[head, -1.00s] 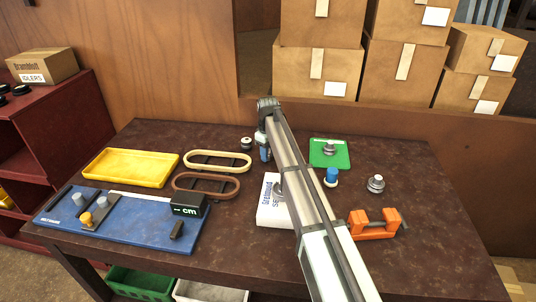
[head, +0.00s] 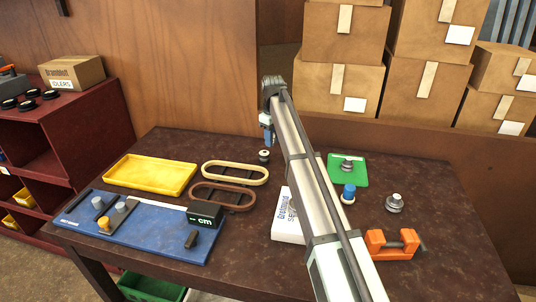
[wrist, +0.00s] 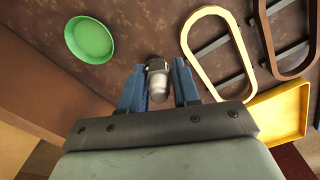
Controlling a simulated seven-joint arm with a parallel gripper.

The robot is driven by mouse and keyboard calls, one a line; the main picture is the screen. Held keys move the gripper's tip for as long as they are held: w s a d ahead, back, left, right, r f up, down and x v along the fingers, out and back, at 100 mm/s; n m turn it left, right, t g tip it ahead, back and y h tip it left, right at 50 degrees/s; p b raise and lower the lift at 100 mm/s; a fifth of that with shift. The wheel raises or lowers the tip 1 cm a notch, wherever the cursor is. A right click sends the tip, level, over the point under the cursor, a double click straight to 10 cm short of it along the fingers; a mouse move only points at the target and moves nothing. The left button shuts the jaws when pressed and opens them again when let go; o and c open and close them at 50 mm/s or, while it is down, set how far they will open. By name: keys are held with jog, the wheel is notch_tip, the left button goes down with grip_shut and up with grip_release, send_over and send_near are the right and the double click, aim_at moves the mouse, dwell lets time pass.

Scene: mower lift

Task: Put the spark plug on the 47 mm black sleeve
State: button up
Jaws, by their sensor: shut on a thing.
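My gripper (head: 267,135) is raised over the back of the table and, in the wrist view (wrist: 158,88), shut on a pale grey-white cylindrical piece (wrist: 157,86), seemingly the spark plug. A small dark round piece with a pale top (head: 264,155) stands on the table just below the gripper in the head view. It looks like the black sleeve, but its size cannot be read. In the wrist view a dark round shape (wrist: 156,62) shows just beyond the held piece. Whether the two touch cannot be told; in the head view the held piece is not clear.
Left are two belts (head: 236,163), a yellow tray (head: 151,188) and a blue board (head: 150,240) with pegs and a cm display. Right are a white box (head: 285,229), green mat (head: 361,180), blue-topped piece (head: 348,190), grey piece (head: 394,203) and orange clamp (head: 391,250). A green dish (wrist: 90,38) lies nearby.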

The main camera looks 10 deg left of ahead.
notch_tip(320, 180, up, 3)
jog(key=n, duration=0.2)
send_over(263, 153)
jog(key=n, duration=0.3)
jog(key=shift+w+f, duration=0.15)
jog(key=shift+f, duration=4.95)
jog(key=shift+f, duration=0.15)
jog(key=o, duration=1.1)
jog(key=shift+c, duration=0.2)
notch_tip(263, 153, up, 12)
jog(key=shift+r, duration=0.2)
